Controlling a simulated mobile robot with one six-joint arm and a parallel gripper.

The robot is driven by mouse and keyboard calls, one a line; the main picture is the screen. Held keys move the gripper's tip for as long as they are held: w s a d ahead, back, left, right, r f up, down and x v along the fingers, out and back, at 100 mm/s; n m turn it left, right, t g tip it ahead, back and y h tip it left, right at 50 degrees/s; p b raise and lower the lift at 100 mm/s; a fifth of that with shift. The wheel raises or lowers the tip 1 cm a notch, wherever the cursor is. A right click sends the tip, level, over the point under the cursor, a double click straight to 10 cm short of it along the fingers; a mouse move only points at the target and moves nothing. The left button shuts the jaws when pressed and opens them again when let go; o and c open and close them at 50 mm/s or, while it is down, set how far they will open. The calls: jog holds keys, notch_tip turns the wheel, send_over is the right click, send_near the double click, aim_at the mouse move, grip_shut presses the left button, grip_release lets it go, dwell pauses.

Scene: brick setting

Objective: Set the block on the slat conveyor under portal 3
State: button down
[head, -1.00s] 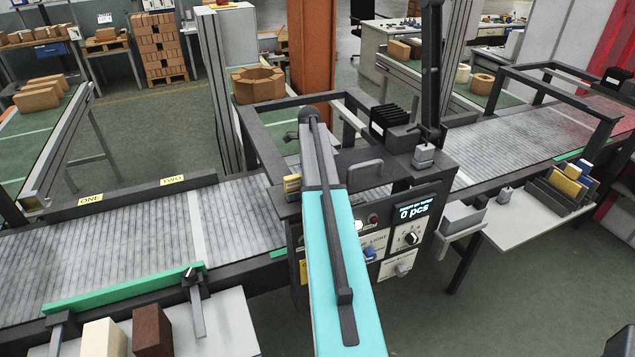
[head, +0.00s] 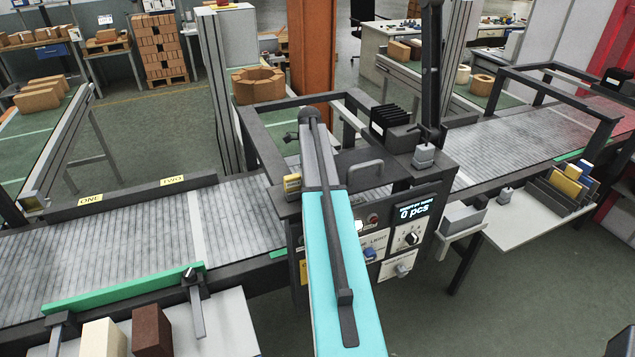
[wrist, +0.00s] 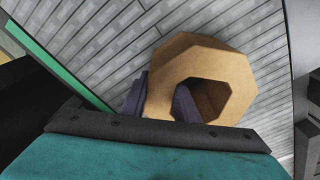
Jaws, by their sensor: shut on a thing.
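The block (wrist: 215,62) is a tan octagonal ring with a wide hole, seen large in the wrist view. My gripper (wrist: 160,98) is shut on its wall, one dark finger inside the hole and the other outside. The slat conveyor (wrist: 105,45) shows grey beneath the block; whether they touch I cannot tell. In the head view the slat conveyor (head: 130,240) runs from lower left to upper right, through a dark frame. There my turquoise arm hides the gripper and the held block. Signs ONE and TWO stand on its far rail; I see no sign for portal 3.
A control box (head: 400,235) reading 0 pcs stands beside my arm. A green guide bar (head: 125,288) runs along the near conveyor edge. A cream block (head: 103,339) and a brown block (head: 152,330) stand before it. The left slats are clear.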

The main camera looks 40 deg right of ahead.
jog(key=shift+s+a+f, duration=0.15)
jog(key=shift+f, duration=0.3)
jog(key=shift+s+a+f, duration=0.1)
jog(key=shift+s+f, duration=0.05)
jog(key=shift+f, duration=0.3)
jog(key=c, duration=1.3)
grip_release()
jog(key=shift+f, duration=0.15)
jog(key=shift+w+r+p, duration=0.15)
jog(key=shift+r+p, duration=0.5)
jog(key=shift+r, duration=0.8)
jog(key=shift+w+r+p, duration=0.2)
jog(key=shift+r+p, duration=0.45)
jog(key=shift+r, duration=0.8)
jog(key=shift+w+r+p, duration=0.15)
jog(key=shift+r+p, duration=0.5)
jog(key=shift+r, duration=0.8)
jog(key=shift+w+r+p, duration=0.1)
jog(key=shift+r+p, duration=0.2)
jog(key=shift+r, duration=0.4)
jog(key=shift+w, duration=0.1)
